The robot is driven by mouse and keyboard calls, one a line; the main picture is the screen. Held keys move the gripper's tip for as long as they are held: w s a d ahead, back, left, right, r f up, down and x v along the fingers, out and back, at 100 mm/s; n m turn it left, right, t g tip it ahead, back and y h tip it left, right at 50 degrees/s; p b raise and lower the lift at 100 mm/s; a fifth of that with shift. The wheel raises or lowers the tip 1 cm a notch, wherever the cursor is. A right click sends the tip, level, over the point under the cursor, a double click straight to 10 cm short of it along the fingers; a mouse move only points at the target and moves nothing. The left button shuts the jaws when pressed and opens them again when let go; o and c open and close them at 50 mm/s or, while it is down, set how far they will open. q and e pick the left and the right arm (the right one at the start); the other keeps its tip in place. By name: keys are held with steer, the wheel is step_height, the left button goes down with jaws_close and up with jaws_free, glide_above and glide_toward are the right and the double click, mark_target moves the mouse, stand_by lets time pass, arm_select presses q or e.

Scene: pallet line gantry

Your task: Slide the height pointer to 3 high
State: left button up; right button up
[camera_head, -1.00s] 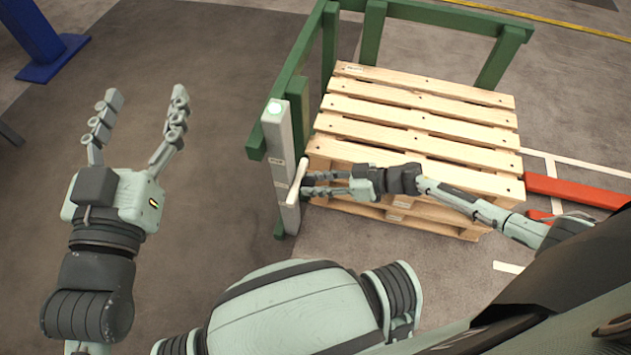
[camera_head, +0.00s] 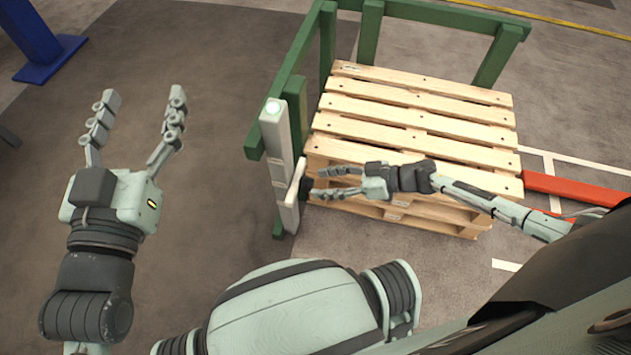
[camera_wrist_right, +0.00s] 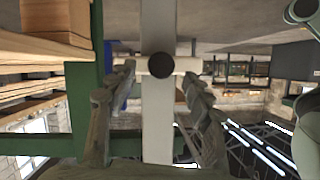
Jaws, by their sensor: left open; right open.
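A white gauge post (camera_head: 279,150) stands upright at the near left corner of the pallet stack. The height pointer (camera_head: 296,184), a pale bar with a dark round knob (camera_head: 306,185), sits on its lower part. The scale marks are too small to read. My right gripper (camera_head: 318,183) is open just right of the knob, apart from it. In the right wrist view the knob (camera_wrist_right: 161,65) and pointer bar (camera_wrist_right: 187,65) lie ahead between the two open fingers (camera_wrist_right: 160,78). My left gripper (camera_head: 143,105) is open and empty, over bare floor at the left.
The wooden pallet stack (camera_head: 415,120) stands right of the post, beneath my right arm. A green frame (camera_head: 327,50) runs along its left and back. A red bar (camera_head: 575,190) lies at the right. The floor (camera_head: 225,190) left of the post is clear.

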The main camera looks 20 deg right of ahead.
steer(key=v, duration=0.8)
steer(key=shift+s+d+r, duration=0.2)
steer(key=shift+d, duration=0.1)
